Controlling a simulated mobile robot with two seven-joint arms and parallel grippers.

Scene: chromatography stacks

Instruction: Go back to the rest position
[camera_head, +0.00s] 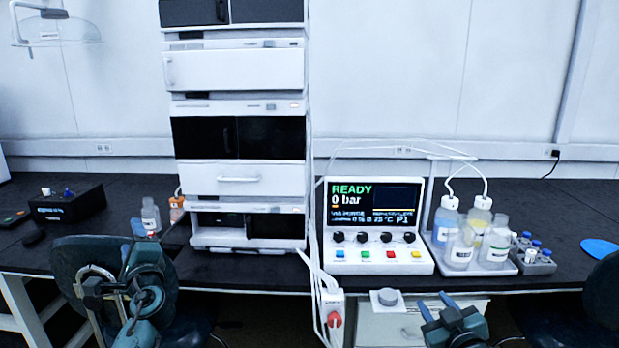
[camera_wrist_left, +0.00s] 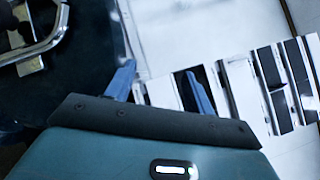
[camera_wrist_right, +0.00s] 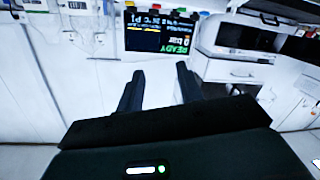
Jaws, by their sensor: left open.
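My left gripper (camera_head: 133,258) is low at the left in the head view, in front of the bench edge and a dark chair. In the left wrist view its two blue fingers (camera_wrist_left: 160,88) stand apart with nothing between them. My right gripper (camera_head: 436,306) is low in the head view, below the bench front and in front of the drawers. In the right wrist view its two dark fingers (camera_wrist_right: 158,88) stand apart and the space between them is empty. Neither gripper touches anything that I can see.
The chromatography stack (camera_head: 238,130) stands on the black bench (camera_head: 330,270). Right of it are a control box (camera_head: 376,226) reading READY and 0 bar, a tray of bottles (camera_head: 472,262) and a vial rack (camera_head: 537,262). Dark chairs (camera_head: 85,255) stand in front at left and right.

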